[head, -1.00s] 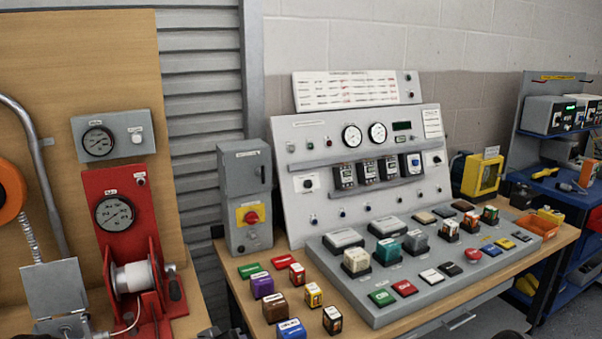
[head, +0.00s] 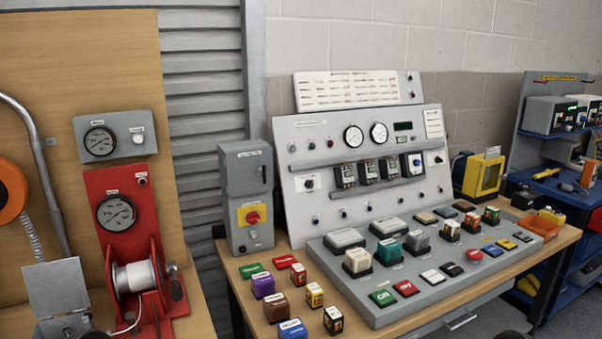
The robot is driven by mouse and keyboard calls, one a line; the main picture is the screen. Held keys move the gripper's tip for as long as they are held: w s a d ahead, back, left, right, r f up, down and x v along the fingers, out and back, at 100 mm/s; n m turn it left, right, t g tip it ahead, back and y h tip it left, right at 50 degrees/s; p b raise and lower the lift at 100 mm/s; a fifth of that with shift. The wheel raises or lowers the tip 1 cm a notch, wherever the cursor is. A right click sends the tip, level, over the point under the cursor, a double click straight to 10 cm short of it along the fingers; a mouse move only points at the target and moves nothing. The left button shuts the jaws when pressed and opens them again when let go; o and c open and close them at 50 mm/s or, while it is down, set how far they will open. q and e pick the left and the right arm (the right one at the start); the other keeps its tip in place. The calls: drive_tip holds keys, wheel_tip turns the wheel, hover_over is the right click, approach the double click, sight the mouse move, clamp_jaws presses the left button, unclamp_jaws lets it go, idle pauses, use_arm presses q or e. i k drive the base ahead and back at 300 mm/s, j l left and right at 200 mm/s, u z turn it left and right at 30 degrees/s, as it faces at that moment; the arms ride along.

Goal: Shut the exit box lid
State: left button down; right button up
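A grey metal box (head: 66,325) sits at the bottom left of the head view, beside the red winch stand. Its flat grey lid (head: 56,287) stands raised and open at the back of the box. The lower part of the box is cut off by the frame edge, so its inside is mostly hidden. No label naming it the exit box is readable. Neither of my grippers can be made out in the head view.
The red stand (head: 127,205) with a white spool (head: 134,275) is just right of the box. A thin cable runs from the spool towards the box. A bench with a grey control console (head: 375,325) and several coloured blocks fills the right.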

sight(55, 287)
drive_tip(key=u, duration=1.5)
drive_tip(key=j+u, duration=0.2)
drive_tip(key=j, duration=0.35)
